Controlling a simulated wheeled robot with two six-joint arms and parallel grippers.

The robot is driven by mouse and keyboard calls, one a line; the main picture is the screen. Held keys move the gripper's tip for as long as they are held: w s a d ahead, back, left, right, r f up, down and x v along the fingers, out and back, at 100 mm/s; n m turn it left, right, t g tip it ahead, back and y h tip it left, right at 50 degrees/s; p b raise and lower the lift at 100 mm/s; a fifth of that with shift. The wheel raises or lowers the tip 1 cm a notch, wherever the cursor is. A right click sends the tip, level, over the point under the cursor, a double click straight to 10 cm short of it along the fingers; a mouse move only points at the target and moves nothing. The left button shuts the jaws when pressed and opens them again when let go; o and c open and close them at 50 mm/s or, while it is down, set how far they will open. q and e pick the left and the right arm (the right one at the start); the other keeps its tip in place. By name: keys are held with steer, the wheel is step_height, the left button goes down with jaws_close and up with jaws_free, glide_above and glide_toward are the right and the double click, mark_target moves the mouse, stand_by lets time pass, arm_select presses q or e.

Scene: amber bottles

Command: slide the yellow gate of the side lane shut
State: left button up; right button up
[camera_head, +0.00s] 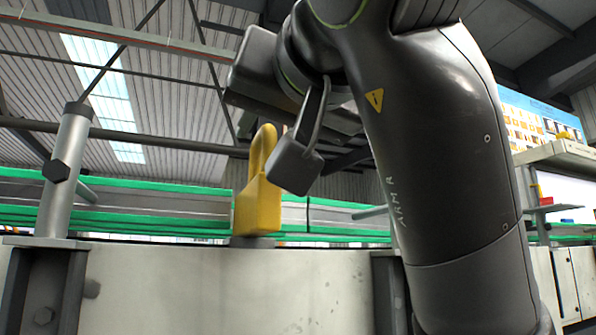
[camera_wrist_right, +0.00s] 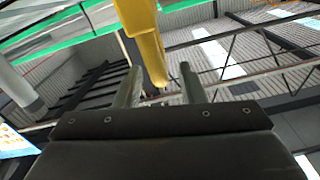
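The yellow gate piece (camera_head: 258,207) stands upright on top of a pale panel in the head view, with a curved upper part like a handle. It also shows in the right wrist view (camera_wrist_right: 145,40), where its narrow end lies between the two finger tips in the picture. My right gripper (camera_head: 292,163) is close to the right of the yellow piece, and one dark finger shows there. In the wrist view the fingers (camera_wrist_right: 160,72) are spread apart. Whether they touch the yellow piece I cannot tell. The lane and any bottles are hidden. My left gripper is out of view.
The pale panel (camera_head: 220,290) runs across the front with dark brackets. A grey post (camera_head: 66,170) rises at the left. Green-edged rails (camera_head: 150,200) run behind. A shelf (camera_head: 560,155) stands at the right. My right arm covers much of the right half.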

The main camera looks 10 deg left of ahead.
mark_target(259, 142)
steer(key=shift+x, duration=2.1)
jaws_close()
